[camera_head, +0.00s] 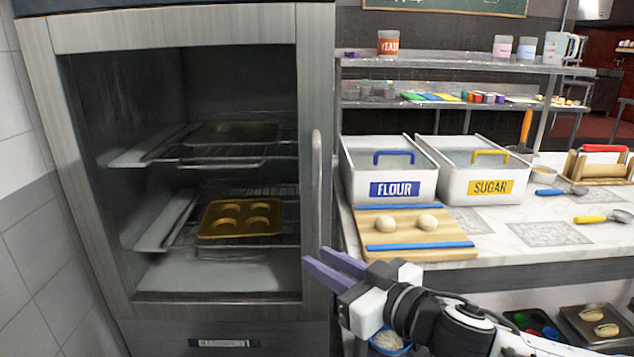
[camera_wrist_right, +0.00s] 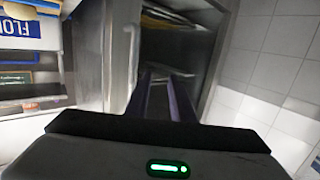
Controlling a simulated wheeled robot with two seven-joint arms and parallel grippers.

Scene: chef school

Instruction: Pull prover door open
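The prover (camera_head: 170,20) is a tall grey metal cabinet at the left of the head view. Its framed glass door (camera_head: 90,150) looks shut. A vertical bar handle (camera_head: 317,190) runs along the door's right side. My right gripper (camera_head: 316,258) is by the lower end of the handle, its two purple fingers apart and nothing between them. I cannot tell whether a finger touches the handle. In the right wrist view the open fingers (camera_wrist_right: 160,76) point at the door, and a pale bar that looks like the handle (camera_wrist_right: 132,45) is left of them. My left gripper is out of view.
A golden muffin tray (camera_head: 241,219) sits on a rack inside the prover. Right of it, a counter holds a flour bin (camera_head: 390,160), a sugar bin (camera_head: 476,165) and a board (camera_head: 405,242) with two dough balls. A tiled wall (camera_head: 30,230) borders the prover's left.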

